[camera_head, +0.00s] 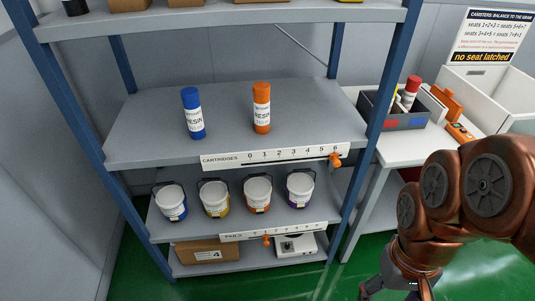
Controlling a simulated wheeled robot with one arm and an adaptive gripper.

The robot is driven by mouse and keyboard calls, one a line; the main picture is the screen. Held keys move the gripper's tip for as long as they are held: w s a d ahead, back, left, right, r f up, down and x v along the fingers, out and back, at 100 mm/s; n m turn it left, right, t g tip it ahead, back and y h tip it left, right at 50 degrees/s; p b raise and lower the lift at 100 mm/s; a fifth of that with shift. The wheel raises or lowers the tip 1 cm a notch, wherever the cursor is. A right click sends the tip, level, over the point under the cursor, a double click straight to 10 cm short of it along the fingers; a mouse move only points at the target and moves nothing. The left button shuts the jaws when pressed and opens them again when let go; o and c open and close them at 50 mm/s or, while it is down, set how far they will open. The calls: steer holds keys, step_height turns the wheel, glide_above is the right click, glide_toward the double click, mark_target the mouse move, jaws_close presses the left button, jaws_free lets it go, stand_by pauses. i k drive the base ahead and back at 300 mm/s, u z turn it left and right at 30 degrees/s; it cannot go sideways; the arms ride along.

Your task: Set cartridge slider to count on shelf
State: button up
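The cartridge slider (335,160) is an orange knob at the right end of the white strip marked CARTRIDGES (222,160), under the 6 of its 0 to 6 scale. On the shelf (150,145) above that strip stand two upright resin cartridges, one blue (193,113) and one orange (262,107). My gripper (394,294) is at the bottom edge, low and to the right of the slider, apart from it. It is partly cut off, and its fingertips do not show clearly.
Several pails (215,198) stand on the shelf below. A PAILS strip (232,237) has its own orange slider (267,241). A blue post (367,130) rises just right of the cartridge slider. A side table (400,153) holds a grey bin (385,123) with a red-capped cartridge (411,90).

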mark_target(337, 163)
steer(key=u, duration=1.35)
steer(key=k, duration=0.9)
steer(key=z, duration=0.15)
